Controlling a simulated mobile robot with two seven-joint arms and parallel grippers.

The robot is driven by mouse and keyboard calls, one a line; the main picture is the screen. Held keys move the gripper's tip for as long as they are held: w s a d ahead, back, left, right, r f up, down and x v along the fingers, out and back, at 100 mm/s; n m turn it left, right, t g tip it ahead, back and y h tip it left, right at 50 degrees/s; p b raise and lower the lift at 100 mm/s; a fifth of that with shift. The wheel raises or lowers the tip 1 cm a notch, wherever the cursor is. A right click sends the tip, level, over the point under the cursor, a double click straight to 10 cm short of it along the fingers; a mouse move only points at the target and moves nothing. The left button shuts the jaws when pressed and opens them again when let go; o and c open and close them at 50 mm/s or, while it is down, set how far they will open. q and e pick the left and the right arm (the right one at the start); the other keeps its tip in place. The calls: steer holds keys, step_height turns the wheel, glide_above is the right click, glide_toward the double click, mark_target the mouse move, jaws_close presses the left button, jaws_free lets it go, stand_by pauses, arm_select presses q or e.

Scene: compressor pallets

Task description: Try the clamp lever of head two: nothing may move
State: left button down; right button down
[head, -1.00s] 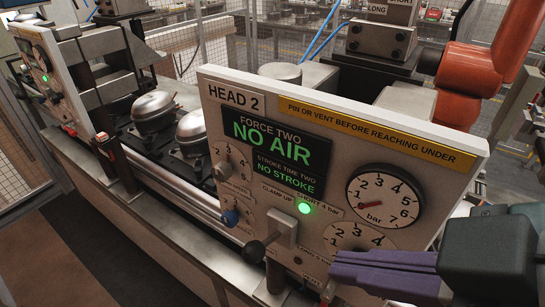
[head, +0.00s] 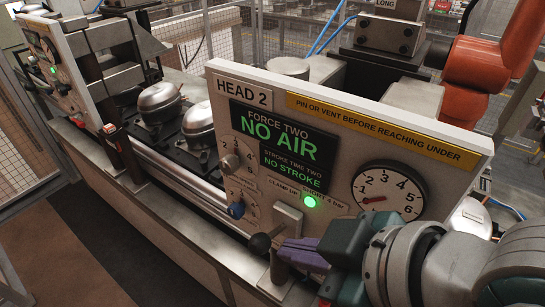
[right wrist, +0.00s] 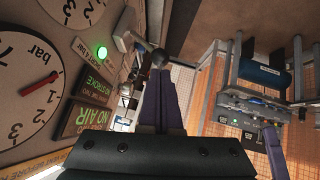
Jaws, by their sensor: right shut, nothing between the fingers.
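The head two panel (head: 340,110) stands upright, its display (head: 280,140) reading "NO AIR" and "NO STROKE". The clamp lever is on its lower left, with a pale block (head: 288,219) under "CLAMP UP" and a dark round knob (head: 260,243) pointing out and down. The knob also shows in the right wrist view (right wrist: 160,58). My right gripper (head: 285,250) is shut and empty. Its purple fingertips (right wrist: 160,76) are right beside the knob; I cannot tell whether they touch it. My left gripper is not in the head view.
A green lamp (head: 310,202) is lit above the lever, and the round gauge (head: 387,196) sits to its right. Domed compressors (head: 160,102) stand behind the panel. The floor (head: 90,240) at the left is clear.

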mark_target(265, 245)
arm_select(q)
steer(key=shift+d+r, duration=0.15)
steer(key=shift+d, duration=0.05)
arm_select(e)
steer(key=shift+x, duration=2.45)
